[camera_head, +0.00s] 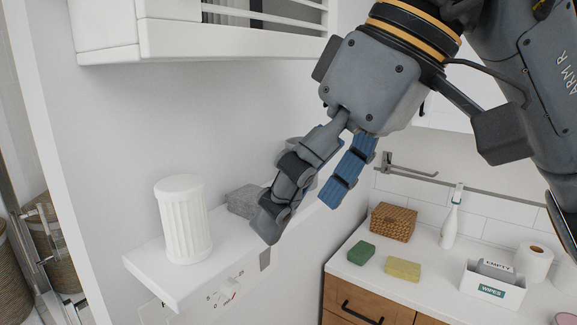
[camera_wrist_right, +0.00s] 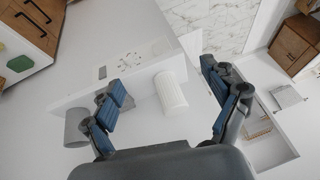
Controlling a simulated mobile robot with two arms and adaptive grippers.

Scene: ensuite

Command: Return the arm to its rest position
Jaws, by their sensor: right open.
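My right gripper (camera_head: 308,188) hangs in front of the wall, above and to the right of a small white shelf (camera_head: 160,272). It is open, and nothing shows between its fingers. In the right wrist view, the right gripper (camera_wrist_right: 168,95) has its fingers wide apart. My right arm (camera_head: 530,90) comes in from the upper right in the head view. My left gripper is not in view.
The shelf holds a white ribbed cup (camera_head: 184,220) and a grey block (camera_head: 245,200). A white cabinet (camera_head: 200,40) hangs above. At right, a counter (camera_head: 350,262) carries a wicker box (camera_head: 393,222), green sponge (camera_head: 361,253), yellow sponge (camera_head: 403,269), white bottle (camera_head: 450,225) and wipes box (camera_head: 492,288).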

